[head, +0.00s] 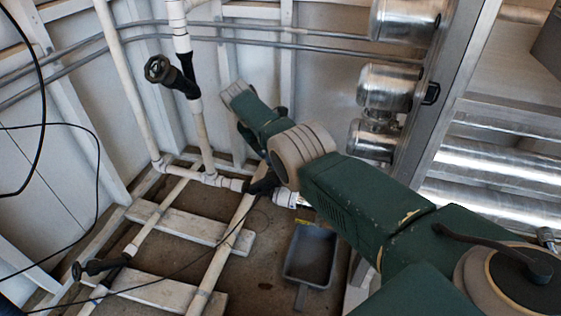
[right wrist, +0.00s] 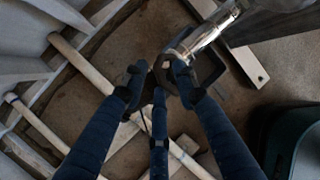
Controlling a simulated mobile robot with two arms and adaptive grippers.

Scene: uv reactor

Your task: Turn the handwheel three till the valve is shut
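A dark valve with its handwheel (head: 262,185) sits low on the white pipework, partly behind my right arm in the head view. In the right wrist view a dark part of it (right wrist: 165,66) lies between my right gripper's fingertips (right wrist: 159,84). The outer fingertips stand apart, one on either side of this part. Whether they touch or grip it cannot be told. Two other black handwheels show in the head view: one on the upright pipe (head: 158,68) at upper left, one low at left (head: 90,268). I cannot read which is three. My left gripper is not in view.
A grey tray with a handle (head: 309,258) lies on the floor right of the valve. White planks (head: 190,226) and pipes cross the floor. Shiny metal cylinders (head: 390,88) and a metal frame stand at right. Thin black cables hang at left.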

